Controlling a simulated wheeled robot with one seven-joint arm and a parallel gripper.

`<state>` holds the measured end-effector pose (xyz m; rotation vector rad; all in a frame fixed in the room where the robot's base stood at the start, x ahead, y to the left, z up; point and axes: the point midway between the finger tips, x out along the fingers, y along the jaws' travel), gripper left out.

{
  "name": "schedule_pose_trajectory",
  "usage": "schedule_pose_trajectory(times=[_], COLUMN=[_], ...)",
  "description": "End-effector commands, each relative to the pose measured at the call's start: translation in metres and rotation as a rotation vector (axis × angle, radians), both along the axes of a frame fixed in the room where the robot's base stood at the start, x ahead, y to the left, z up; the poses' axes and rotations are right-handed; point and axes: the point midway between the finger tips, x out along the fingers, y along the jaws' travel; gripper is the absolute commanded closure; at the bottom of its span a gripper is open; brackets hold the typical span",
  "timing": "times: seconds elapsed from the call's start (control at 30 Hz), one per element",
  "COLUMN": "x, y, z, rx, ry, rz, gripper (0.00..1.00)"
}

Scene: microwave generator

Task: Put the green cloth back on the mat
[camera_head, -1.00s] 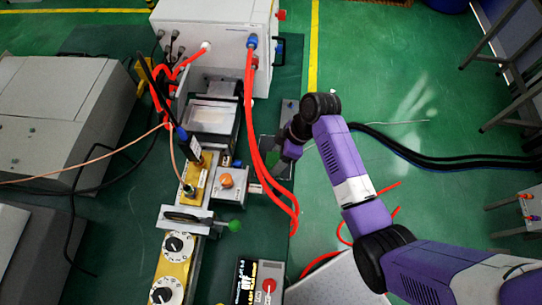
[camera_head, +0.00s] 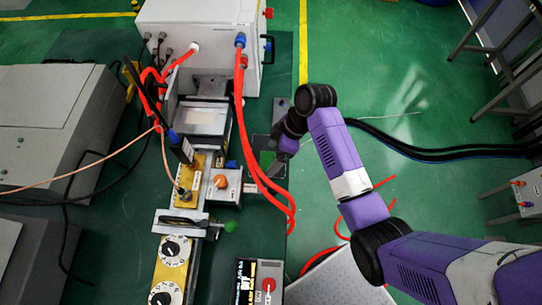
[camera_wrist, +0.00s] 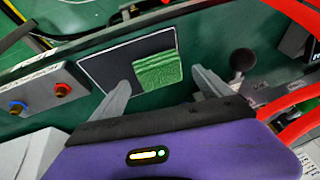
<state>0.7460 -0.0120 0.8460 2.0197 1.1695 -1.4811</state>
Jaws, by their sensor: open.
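The green cloth (camera_wrist: 158,70) lies flat, a textured green square, at the right end of the dark mat (camera_wrist: 105,64) in the wrist view. It covers that part of the mat; whether it reaches past the mat's edge I cannot tell. My gripper (camera_wrist: 164,75) is open, with one finger on each side of the cloth in the picture and nothing between the fingers. In the head view, the cloth (camera_head: 267,159) is small and partly hidden beside my gripper (camera_head: 281,158).
Red hoses (camera_head: 241,130) hang just left of my gripper. A metal block with an orange knob (camera_head: 221,181) stands left of them. A white generator box (camera_head: 200,35) stands behind. A box with blue and red knobs (camera_wrist: 40,96) is left of the mat.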

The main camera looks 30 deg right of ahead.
Motion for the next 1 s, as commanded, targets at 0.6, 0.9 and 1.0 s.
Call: schedule_pose_trajectory(times=[0.6,0.9,1.0], x=[-0.01,-0.01,-0.01], y=[-0.041,-0.042,-0.042], z=[0.094,0.095,0.095], rx=[0.0,0.0,-0.001], ry=[-0.001,0.0,-0.001], rz=[-0.001,0.0,0.0], gripper=[0.11,0.11,0.11])
